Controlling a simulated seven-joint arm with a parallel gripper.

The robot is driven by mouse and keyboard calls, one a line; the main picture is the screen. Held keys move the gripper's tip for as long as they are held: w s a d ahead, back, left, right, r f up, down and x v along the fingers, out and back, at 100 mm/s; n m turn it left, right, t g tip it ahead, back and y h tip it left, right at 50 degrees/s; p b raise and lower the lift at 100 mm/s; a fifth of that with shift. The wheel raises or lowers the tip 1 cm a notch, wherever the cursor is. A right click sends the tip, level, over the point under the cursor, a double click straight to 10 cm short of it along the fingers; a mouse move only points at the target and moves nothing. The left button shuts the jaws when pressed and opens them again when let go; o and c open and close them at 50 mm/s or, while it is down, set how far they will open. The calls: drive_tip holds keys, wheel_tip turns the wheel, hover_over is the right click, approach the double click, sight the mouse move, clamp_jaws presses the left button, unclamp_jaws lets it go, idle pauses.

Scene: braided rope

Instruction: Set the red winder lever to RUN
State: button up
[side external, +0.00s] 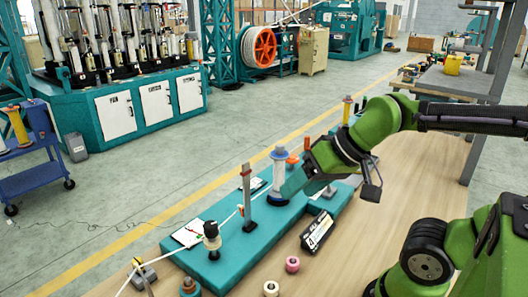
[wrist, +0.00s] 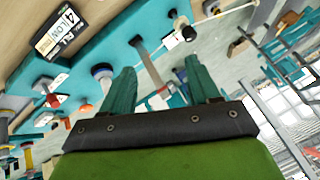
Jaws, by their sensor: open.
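I cannot clearly make out the red winder lever or its RUN mark. A small orange-red part (side external: 292,160) shows behind my gripper in the side view, but I cannot tell whether it is the lever. My gripper (side external: 292,186) is over the teal machine base (side external: 238,243), beside a spool (side external: 278,168) with a blue-grey top. In the wrist view my gripper (wrist: 158,78) has its two teal fingers wide apart with nothing held between them. A grey post (wrist: 148,62) shows beyond the gap. My gripper hides part of the base.
A grey upright post (side external: 246,185) and a black-topped part (side external: 212,236) stand on the base, with white rope running past. A black display box (side external: 318,230) is in front. Pink (side external: 292,264) and white (side external: 271,288) rolls lie on the wooden table (side external: 345,250), whose nearby middle is fairly clear.

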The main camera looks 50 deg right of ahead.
drive_tip(key=shift+c, duration=0.4)
